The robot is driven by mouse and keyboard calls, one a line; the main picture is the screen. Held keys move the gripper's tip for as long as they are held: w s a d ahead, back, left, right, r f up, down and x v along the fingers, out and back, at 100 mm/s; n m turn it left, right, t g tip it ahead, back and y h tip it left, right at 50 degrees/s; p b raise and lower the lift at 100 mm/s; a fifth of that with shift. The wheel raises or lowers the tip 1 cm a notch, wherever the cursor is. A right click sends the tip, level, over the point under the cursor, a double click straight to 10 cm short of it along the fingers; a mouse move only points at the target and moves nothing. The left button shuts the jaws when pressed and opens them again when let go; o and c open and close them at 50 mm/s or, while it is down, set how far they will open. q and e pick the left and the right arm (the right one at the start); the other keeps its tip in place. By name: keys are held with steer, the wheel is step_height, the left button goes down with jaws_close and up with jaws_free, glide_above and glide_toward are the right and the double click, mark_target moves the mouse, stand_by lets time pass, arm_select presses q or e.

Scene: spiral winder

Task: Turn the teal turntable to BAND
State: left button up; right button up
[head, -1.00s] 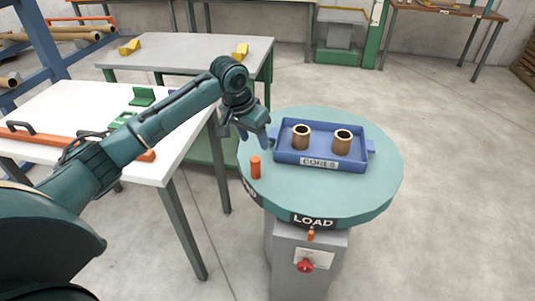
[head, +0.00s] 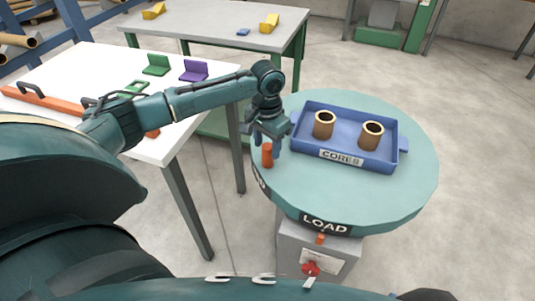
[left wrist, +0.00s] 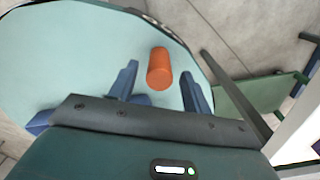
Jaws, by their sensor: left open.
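The teal turntable (head: 400,205) stands on a grey pedestal, with the LOAD label (head: 326,225) facing front over an orange pointer (head: 320,239). Another label at the left rim is mostly cut off from view. An orange peg (head: 267,155) stands upright near the turntable's left edge. My left gripper (head: 268,148) is open at the peg; in the left wrist view the peg (left wrist: 160,68) shows between and ahead of the two blue fingers (left wrist: 158,88). I cannot tell whether a finger touches it. My right gripper is not in view.
A blue CORES tray (head: 347,159) with two brown cores (head: 324,125) sits on the turntable, right of my gripper. A red knob (head: 311,268) is on the pedestal. A white table (head: 185,135) stands close on the left. Floor at right is clear.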

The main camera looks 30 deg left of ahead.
arm_select(q)
steer(key=shift+f, duration=1.8)
steer(key=shift+c, duration=0.6)
jaws_close()
